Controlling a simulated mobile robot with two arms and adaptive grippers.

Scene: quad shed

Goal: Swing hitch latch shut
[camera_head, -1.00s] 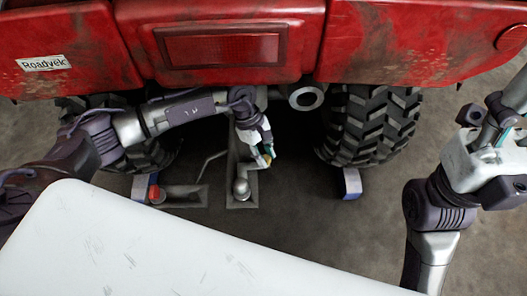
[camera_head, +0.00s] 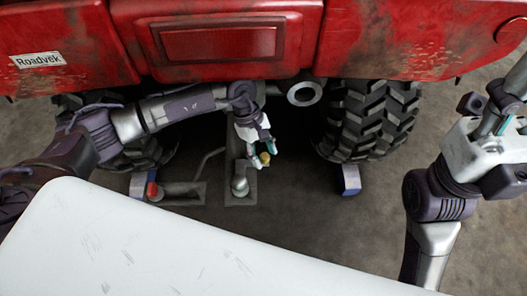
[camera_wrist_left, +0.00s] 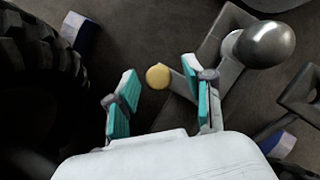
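My left gripper (camera_wrist_left: 161,98) is open, with visible gaps beside the knob. It reaches down near the hitch in the head view (camera_head: 261,147). My right gripper (camera_head: 507,114) is raised at the right; its finger opening is unclear.
A tyre (camera_head: 370,118) stands right of the hitch. A red-topped part (camera_head: 152,191) lies left of it. Blue blocks (camera_head: 349,180) stand near the wheels.

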